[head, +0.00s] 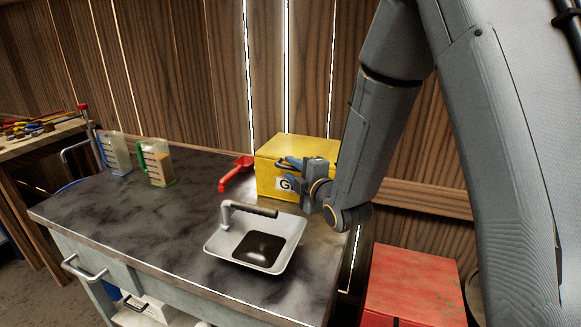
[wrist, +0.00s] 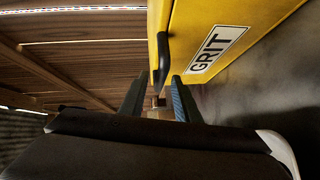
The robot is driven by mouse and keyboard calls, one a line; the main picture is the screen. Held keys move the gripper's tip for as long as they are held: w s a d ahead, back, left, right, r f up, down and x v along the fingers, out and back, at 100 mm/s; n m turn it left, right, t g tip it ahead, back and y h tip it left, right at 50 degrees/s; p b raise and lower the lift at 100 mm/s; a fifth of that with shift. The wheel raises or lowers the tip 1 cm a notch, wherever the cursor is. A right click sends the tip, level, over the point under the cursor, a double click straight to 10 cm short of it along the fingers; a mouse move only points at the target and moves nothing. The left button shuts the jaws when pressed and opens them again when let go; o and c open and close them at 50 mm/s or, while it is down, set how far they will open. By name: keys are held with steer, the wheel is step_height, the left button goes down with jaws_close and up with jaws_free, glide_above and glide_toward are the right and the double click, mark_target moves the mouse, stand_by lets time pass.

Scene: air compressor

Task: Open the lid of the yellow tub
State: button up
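The yellow tub (head: 268,178) with a "GRIT" label stands at the back right of the bench, and its lid (head: 300,145) lies shut on top. In the wrist view the yellow tub (wrist: 245,18) fills the upper right. A black handle (wrist: 162,60) sticks out from its edge. My gripper (head: 287,165) is in front of the tub, partly covering the label. In the wrist view my gripper (wrist: 160,82) has its two fingers apart, with the handle in line with the gap between them. I cannot tell whether either finger touches it.
A white pan (head: 213,247) with a black-gripped handle stands on the bench in front of the tub. A red scoop (head: 236,174) lies left of the tub. Two measuring jugs, one blue-handled (head: 115,153) and one green-handled (head: 157,163), stand farther left. A red box (head: 415,280) is below right.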

steer(key=shift+x, duration=0.8)
jaws_close()
